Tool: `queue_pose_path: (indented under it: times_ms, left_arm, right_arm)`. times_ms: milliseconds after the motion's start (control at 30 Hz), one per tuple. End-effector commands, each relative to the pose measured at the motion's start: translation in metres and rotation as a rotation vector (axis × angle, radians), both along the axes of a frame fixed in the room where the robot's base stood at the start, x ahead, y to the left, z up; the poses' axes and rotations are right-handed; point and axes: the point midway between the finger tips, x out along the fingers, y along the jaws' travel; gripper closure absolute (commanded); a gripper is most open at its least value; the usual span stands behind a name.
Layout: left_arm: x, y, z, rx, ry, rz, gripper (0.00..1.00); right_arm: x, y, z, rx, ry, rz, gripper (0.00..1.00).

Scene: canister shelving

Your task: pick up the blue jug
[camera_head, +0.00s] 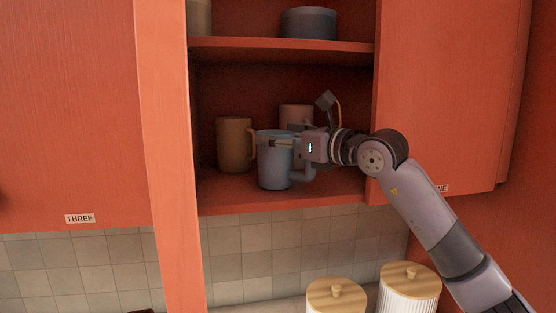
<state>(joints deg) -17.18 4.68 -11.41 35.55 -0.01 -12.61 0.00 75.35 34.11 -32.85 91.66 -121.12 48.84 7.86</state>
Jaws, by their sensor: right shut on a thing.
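The blue jug (273,172) stands upright on the lower shelf of the open cupboard, near its front edge. Its handle is on the right side. My right gripper (282,144) reaches in from the right at the jug's upper part and is shut on it. The gripper hides part of the jug's rim and right side. I cannot tell whether the jug still touches the shelf. My left gripper is not in view.
A tan mug (233,145) stands left of the jug, and a pinkish mug (297,116) stands behind it. A grey-blue bowl (309,23) sits on the upper shelf (270,44). Two white canisters with wooden lids (336,294) (411,277) stand below.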

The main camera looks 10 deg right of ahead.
Motion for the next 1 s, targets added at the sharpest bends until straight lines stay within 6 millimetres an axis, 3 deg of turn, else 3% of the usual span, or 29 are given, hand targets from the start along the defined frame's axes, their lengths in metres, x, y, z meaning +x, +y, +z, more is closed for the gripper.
queue_pose_path:
  times_ms: [700,1000]
  left_arm:
    - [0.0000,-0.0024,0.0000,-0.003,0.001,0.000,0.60]
    - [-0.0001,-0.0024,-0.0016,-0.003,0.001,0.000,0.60]
  right_arm:
    - [-0.0001,0.0000,0.0002,0.000,0.000,0.000,0.94]
    - [-0.0013,-0.0002,0.0022,0.001,-0.004,0.000,0.94]
